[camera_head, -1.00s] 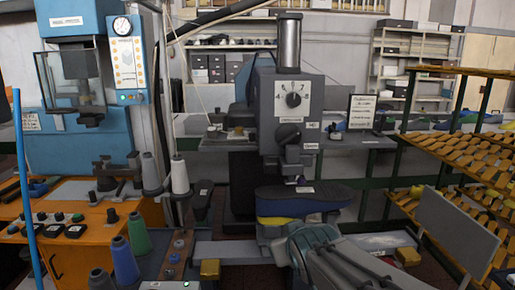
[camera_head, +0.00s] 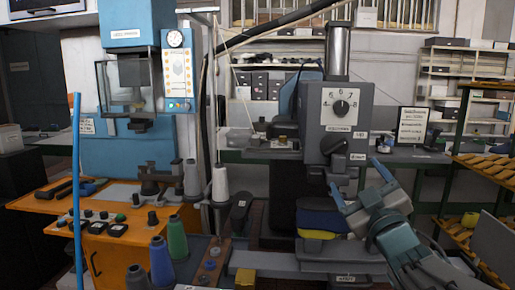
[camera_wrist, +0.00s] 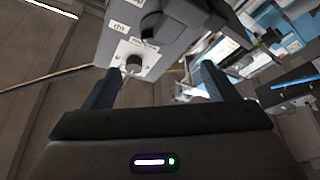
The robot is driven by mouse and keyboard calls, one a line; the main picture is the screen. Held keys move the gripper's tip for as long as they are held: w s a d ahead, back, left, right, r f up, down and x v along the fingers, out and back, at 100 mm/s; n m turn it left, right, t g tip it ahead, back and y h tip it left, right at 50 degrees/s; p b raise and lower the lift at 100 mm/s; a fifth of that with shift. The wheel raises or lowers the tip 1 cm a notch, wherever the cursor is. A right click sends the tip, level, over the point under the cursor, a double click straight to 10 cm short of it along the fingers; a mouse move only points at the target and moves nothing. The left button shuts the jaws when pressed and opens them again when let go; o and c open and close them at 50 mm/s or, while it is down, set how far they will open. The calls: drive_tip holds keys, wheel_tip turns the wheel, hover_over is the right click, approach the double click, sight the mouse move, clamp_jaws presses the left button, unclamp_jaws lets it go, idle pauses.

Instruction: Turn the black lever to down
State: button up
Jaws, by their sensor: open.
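The black lever (camera_head: 333,146) sits on the front of the grey machine head (camera_head: 318,123), below the numbered dial (camera_head: 341,107). Small labels stand to its right, one above the other. It also shows in the wrist view (camera_wrist: 151,24), near a label that appears upside down. I cannot tell the lever's exact setting. My gripper (camera_head: 357,178) is raised to the lower right of the lever, open and empty, apart from it. In the wrist view my gripper (camera_wrist: 160,72) has its fingers spread, with the dial (camera_wrist: 134,60) between and beyond the tips.
A blue and yellow padded piece (camera_head: 322,220) lies under the machine head. Thread cones (camera_head: 177,237) stand at the lower left, beside an orange bench (camera_head: 117,260) with a blue press (camera_head: 140,75). A slatted rack (camera_head: 480,165) is at the right.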

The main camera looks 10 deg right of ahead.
sight(335, 147)
drive_tip(key=p+x, duration=0.1)
drive_tip(key=x, duration=1)
drive_tip(key=shift+w+p, duration=0.1)
drive_tip(key=shift+p, duration=0.3)
drive_tip(key=c, duration=1)
